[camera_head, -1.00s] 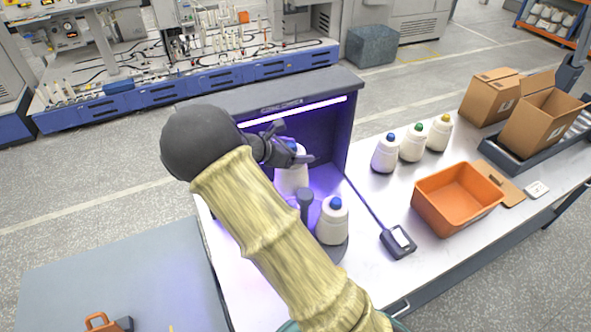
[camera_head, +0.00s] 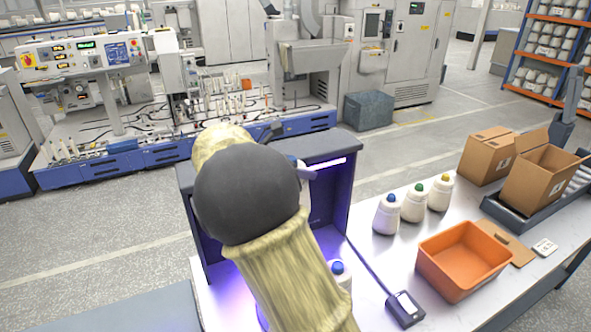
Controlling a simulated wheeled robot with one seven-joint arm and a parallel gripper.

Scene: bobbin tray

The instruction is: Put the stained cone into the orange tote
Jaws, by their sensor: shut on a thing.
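My gripper (camera_head: 294,152) is at the inspection booth's opening, mostly hidden behind my dark wrist and yellow-sleeved arm. Only bits of its fingers show. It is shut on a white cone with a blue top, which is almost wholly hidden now. Another white cone with a blue top (camera_head: 339,273) stands lower in the booth area, partly covered by my arm. No stain can be made out on either cone. The orange tote (camera_head: 433,275) stands on the white table at the right and looks empty.
The booth (camera_head: 340,190) has a lit strip and violet light. Three white cones with blue (camera_head: 386,215), green (camera_head: 413,204) and yellow (camera_head: 439,193) tops stand behind the tote. A dark cabled device (camera_head: 404,309) lies left of the tote. Cardboard boxes (camera_head: 535,177) stand at the back right.

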